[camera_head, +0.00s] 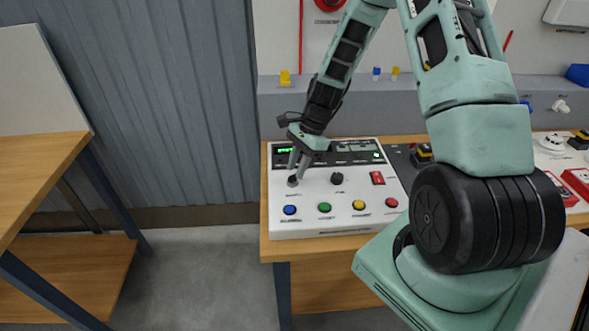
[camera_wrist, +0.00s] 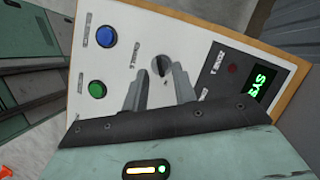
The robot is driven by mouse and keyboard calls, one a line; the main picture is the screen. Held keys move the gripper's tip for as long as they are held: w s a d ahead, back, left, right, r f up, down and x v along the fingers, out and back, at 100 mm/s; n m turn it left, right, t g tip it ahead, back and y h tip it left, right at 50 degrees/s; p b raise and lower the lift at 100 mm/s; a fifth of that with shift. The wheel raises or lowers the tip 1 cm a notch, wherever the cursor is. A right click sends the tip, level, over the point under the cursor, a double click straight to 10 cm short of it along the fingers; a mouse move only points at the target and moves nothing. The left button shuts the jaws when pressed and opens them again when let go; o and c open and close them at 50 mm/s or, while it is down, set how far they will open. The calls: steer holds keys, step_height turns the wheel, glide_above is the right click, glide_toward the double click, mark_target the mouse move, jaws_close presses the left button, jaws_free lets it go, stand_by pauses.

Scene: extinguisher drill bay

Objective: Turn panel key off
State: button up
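A white control panel (camera_head: 300,222) lies on the wooden bench. A small dark rotary key knob (camera_head: 293,181) is at its left, above the blue button. In the wrist view the same knob (camera_wrist: 160,66) is round with a dark slot or bar, beside a small label that I cannot read surely. My gripper (camera_head: 295,173) points down at this knob. In the wrist view my gripper (camera_wrist: 159,70) is open, with one fingertip on each side of the knob and visible gaps. I cannot tell the exact height of the tips.
A second dark knob (camera_head: 337,178) and a red switch (camera_head: 377,178) stand to the right. Blue (camera_head: 290,210), green (camera_head: 325,208), yellow (camera_head: 358,205) and red (camera_head: 391,202) buttons line the panel's front. A lit green display (camera_head: 284,150) is behind the knob.

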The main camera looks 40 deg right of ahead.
mark_target(293, 179)
steer(key=shift+x, duration=1.25)
jaws_close()
steer(key=shift+n, duration=0.4)
steer(key=n+g, duration=0.1)
steer(key=n, duration=0.1)
steer(key=n+g, duration=0.1)
steer(key=n, duration=0.1)
steer(key=shift+w+n+h, duration=0.2)
steer(key=shift+n+h, duration=0.1)
steer(key=shift+n, duration=0.1)
steer(key=n+g, duration=0.1)
steer(key=n, duration=0.2)
steer(key=n+g+h, duration=0.1)
steer(key=n, duration=0.2)
steer(key=shift+w+h, duration=0.15)
steer(key=shift+h, duration=0.15)
steer(key=shift+n, duration=0.3)
